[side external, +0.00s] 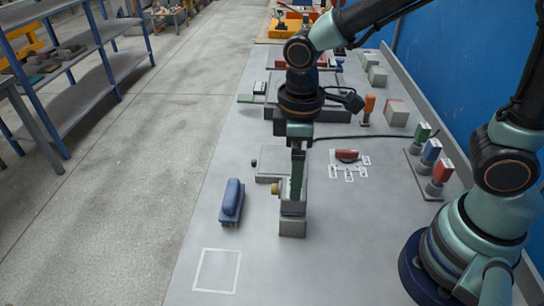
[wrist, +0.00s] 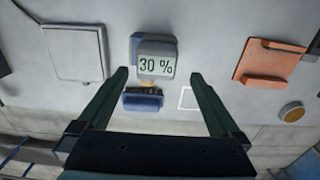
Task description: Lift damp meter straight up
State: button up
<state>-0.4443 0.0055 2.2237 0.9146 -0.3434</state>
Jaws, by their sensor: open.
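The damp meter, a grey upright block (side external: 292,208) with a yellow knob on its left, stands on the bench in the side view. In the wrist view its display (wrist: 156,66) reads 30 %. My gripper (side external: 297,192) points down at the meter's upper part. In the wrist view the two fingers are spread, one on each side of the meter, with gaps on both sides. The gripper is open and holds nothing. The near finger hides part of the meter in the side view.
A blue handled tool (side external: 231,203) lies to the left of the meter. A white outlined square (side external: 217,270) is marked near the bench's front left. A grey plate (side external: 268,178) lies behind the meter. The bench's front is mostly clear.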

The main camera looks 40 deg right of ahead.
jog(key=shift+w+d+f, duration=0.1)
jog(key=shift+f, duration=1.4)
jog(key=shift+w+d+f, duration=0.1)
jog(key=shift+f, duration=1.4)
grip_shut()
jog(key=shift+r, duration=0.15)
